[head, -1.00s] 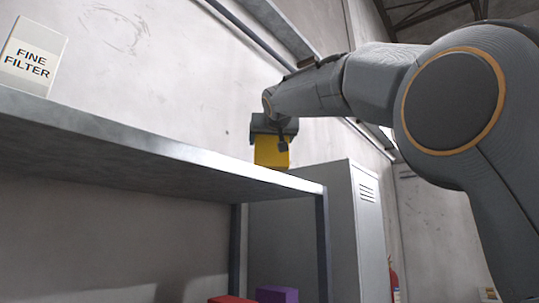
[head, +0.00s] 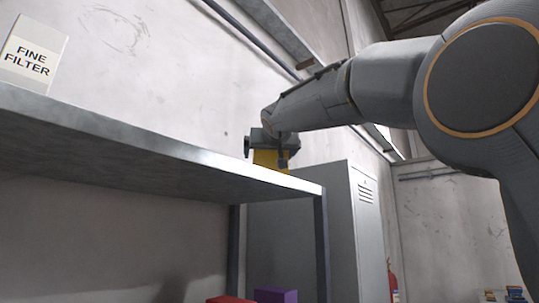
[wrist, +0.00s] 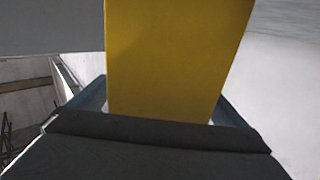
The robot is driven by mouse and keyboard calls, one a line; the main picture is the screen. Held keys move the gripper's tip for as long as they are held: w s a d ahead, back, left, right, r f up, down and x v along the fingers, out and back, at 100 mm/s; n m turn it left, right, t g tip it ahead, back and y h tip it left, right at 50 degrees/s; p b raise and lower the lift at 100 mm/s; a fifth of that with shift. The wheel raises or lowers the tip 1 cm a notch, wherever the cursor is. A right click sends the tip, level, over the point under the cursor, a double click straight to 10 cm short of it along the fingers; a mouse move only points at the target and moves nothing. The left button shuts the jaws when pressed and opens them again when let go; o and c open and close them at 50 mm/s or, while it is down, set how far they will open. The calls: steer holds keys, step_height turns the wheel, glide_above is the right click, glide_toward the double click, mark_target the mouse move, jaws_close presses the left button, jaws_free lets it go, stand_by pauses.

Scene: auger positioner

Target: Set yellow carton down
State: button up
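The yellow carton (head: 265,159) is at the right end of the grey shelf (head: 150,142). Its lower part is hidden behind the shelf's front edge, and the contact with the shelf top does not show. My gripper (head: 266,150) is over the carton from above, one finger to its left and one in front of its right part. The fingers look spread, standing around the carton. In the wrist view, the carton (wrist: 172,60) fills the middle between the two fingers (wrist: 163,88), with a light sliver beside its right edge.
A white box labelled FINE FILTER (head: 31,57) stands at the shelf's left end. A red box (head: 231,299) and a purple box (head: 276,295) show low beneath the shelf. A grey locker (head: 345,215) stands behind the shelf's right end. The shelf between box and carton looks clear.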

steer(key=shift+r, duration=0.1)
steer(key=s+d+b, duration=0.1)
steer(key=s+b, duration=0.4)
steer(key=s, duration=0.7)
steer(key=shift+d+b, duration=0.25)
steer(key=shift+b, duration=0.1)
